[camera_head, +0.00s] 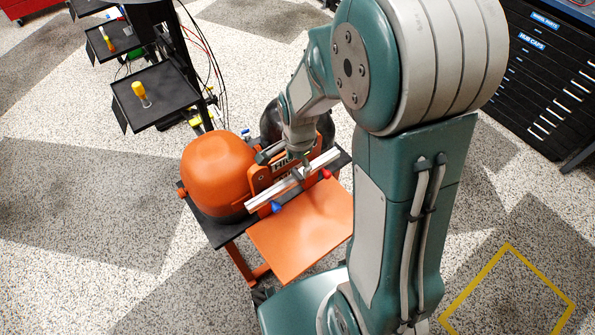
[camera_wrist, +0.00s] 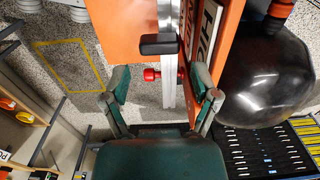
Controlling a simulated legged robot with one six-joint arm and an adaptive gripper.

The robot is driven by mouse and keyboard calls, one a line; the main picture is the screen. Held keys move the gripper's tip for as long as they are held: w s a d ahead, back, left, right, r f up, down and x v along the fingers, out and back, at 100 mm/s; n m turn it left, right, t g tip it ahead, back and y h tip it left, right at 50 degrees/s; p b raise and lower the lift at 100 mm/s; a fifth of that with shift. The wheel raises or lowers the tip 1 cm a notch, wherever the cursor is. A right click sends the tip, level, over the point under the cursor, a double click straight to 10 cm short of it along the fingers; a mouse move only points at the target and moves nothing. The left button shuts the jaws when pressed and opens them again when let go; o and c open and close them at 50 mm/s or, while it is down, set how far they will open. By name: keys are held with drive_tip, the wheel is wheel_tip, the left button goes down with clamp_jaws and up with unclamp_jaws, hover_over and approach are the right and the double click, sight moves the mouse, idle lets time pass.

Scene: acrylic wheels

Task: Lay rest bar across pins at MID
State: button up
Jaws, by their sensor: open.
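The rest bar (camera_head: 262,198) is a long silver bar lying at a slant along the front of an orange machine; it also runs up and down through the wrist view (camera_wrist: 168,97). A blue knob (camera_head: 276,207) and a red knob (camera_head: 327,174) show at its front side; the red one also shows in the wrist view (camera_wrist: 152,75). My gripper (camera_wrist: 160,78) is open, its two fingers apart on either side of the bar. In the head view my gripper (camera_head: 302,166) is over the bar's middle. The pins and the MID mark cannot be made out; partly hidden lettering starting "HI" is beside the bar.
The orange machine has a rounded orange housing (camera_head: 217,165) at left and a dark glossy rounded body (camera_wrist: 262,82) on the other side. An orange sloping panel (camera_head: 305,232) is in front. Black trays (camera_head: 155,95) stand back left; a black drawer cabinet (camera_head: 540,70) stands right.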

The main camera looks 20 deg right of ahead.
wheel_tip(320, 180, up, 6)
wheel_tip(320, 180, up, 11)
drive_tip(key=n+t, duration=0.3)
drive_tip(key=n, duration=0.4)
hover_over(298, 174)
drive_tip(key=s, duration=0.6)
drive_tip(key=s+r+n+t, duration=0.2)
drive_tip(key=s+r+n, duration=0.2)
drive_tip(key=s+n, duration=0.3)
drive_tip(key=shift+s+r, duration=0.35)
drive_tip(key=shift+s, duration=0.1)
